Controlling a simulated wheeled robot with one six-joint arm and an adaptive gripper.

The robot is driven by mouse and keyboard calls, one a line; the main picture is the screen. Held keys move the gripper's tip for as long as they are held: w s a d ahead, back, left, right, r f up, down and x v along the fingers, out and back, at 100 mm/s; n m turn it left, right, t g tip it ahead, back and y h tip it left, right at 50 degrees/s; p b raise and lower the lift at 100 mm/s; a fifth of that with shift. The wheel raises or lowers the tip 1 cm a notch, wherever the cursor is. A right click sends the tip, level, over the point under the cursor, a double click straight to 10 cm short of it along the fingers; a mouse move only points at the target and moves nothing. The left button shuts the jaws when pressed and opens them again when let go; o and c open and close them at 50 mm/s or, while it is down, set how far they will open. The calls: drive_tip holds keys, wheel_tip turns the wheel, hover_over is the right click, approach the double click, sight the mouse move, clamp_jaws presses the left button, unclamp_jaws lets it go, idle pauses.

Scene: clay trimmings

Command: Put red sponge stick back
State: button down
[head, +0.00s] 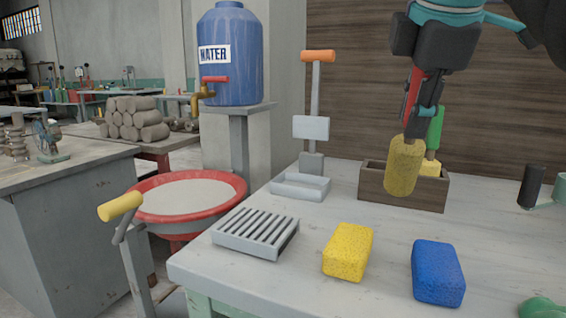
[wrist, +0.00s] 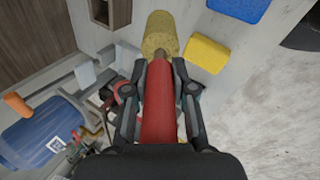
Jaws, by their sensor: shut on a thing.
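My gripper (head: 422,112) is shut on the red handle (head: 411,92) of the red sponge stick, also seen in the wrist view (wrist: 158,115). The stick's yellow sponge head (head: 403,165) hangs down, slightly tilted, and points away from the gripper in the wrist view (wrist: 160,33). In the head view the head covers part of the wooden box (head: 375,186); it looks held in front of the box, not inside. A green-handled sponge stick (head: 435,128) stands in the box's right part. The box's left interior is partly hidden.
A yellow sponge (head: 348,251) and a blue sponge (head: 437,272) lie on the table's front. A slatted rack (head: 255,233) and a grey tray (head: 300,187) with an orange-topped upright tool (head: 316,90) are left. A dark cylinder (head: 531,186) stands right of the box.

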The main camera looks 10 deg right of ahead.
drive_tip(key=shift+s+d, duration=0.1)
drive_tip(key=shift+d, duration=0.3)
drive_tip(key=w+d+f+p, duration=0.1)
drive_tip(key=w+d, duration=0.1)
drive_tip(key=w, duration=0.6)
drive_tip(key=w+d+f+p, duration=0.1)
drive_tip(key=w+d+f, duration=0.1)
drive_tip(key=w, duration=0.7)
drive_tip(key=shift+d, duration=0.85)
drive_tip(key=shift+f, duration=0.1)
drive_tip(key=c, duration=1)
unclamp_jaws()
drive_tip(key=shift+o, duration=0.2)
drive_tip(key=shift+f+p, duration=0.15)
drive_tip(key=shift+p, duration=0.15)
